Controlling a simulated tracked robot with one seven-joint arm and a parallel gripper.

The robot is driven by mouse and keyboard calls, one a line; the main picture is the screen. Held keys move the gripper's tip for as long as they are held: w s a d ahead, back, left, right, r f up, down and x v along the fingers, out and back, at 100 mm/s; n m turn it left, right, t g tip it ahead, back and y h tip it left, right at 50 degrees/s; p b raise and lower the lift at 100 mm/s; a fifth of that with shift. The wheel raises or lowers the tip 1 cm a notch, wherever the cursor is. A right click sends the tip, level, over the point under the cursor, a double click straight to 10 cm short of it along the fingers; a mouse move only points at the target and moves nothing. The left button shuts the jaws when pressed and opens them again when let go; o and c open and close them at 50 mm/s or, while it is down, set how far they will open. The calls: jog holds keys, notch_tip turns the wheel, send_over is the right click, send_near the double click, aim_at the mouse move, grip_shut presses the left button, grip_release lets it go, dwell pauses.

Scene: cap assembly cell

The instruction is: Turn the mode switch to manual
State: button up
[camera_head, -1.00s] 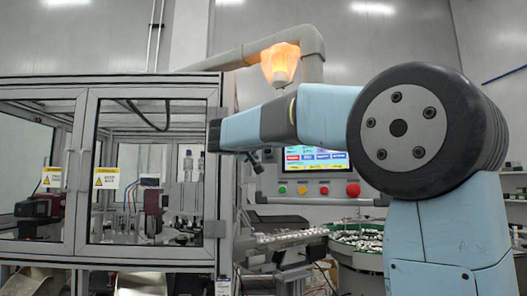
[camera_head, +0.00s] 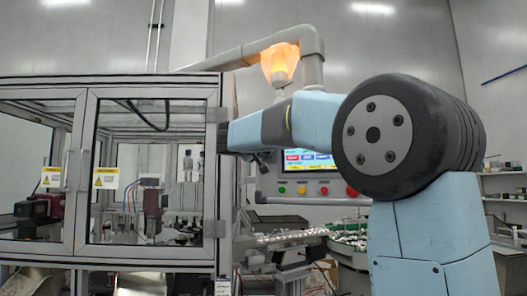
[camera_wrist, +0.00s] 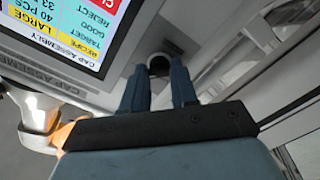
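In the head view my arm covers the left part of the panel, and the switch is hidden there.
The lit touchscreen (camera_head: 308,157) is partly behind my arm, with green, yellow and red buttons (camera_head: 325,191) under it. A glazed machine enclosure (camera_head: 150,165) stands left. An orange lamp (camera_head: 280,64) glows above. In the wrist view, a white and orange object (camera_wrist: 40,115) is at left.

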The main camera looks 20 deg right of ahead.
jog(key=shift+f, duration=0.1)
grip_shut()
jog(key=shift+n, duration=0.3)
jog(key=n, duration=1.7)
jog(key=shift+w+a+f, duration=0.1)
jog(key=shift+f, duration=0.3)
jog(key=shift+n, duration=0.3)
jog(key=shift+o, duration=2.1)
grip_release()
jog(key=shift+o, duration=0.9)
jog(key=shift+r, duration=0.2)
